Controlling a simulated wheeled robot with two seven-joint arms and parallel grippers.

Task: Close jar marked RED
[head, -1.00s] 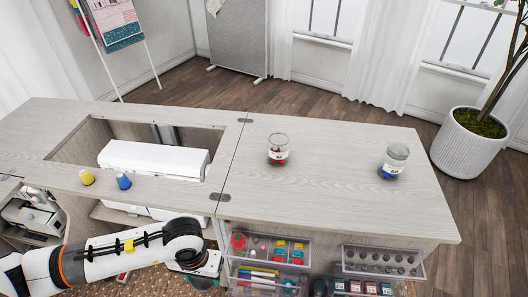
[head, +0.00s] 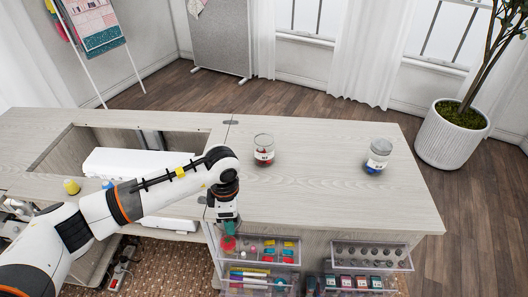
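The glass jar (head: 264,152) with red contents and a white label stands upright on the cabinet top, right of the hinge seam. I see no lid on it; the label is too small to read surely. A second jar (head: 377,157) with blue contents stands further right. My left gripper (head: 228,231) points down at the cabinet's front edge, over the left end of the upper left clear drawer. A round red thing (head: 228,243), perhaps a lid, lies just below its fingertips. The fingers are too small and covered to tell whether they are open. My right gripper is out of view.
The open clear drawer (head: 284,264) holds small coloured items. Another drawer (head: 370,243) at right holds several grey pieces. A white sewing machine (head: 118,163) sits in the recess at left, with a yellow spool (head: 71,186) in front. The cabinet top around the jars is clear.

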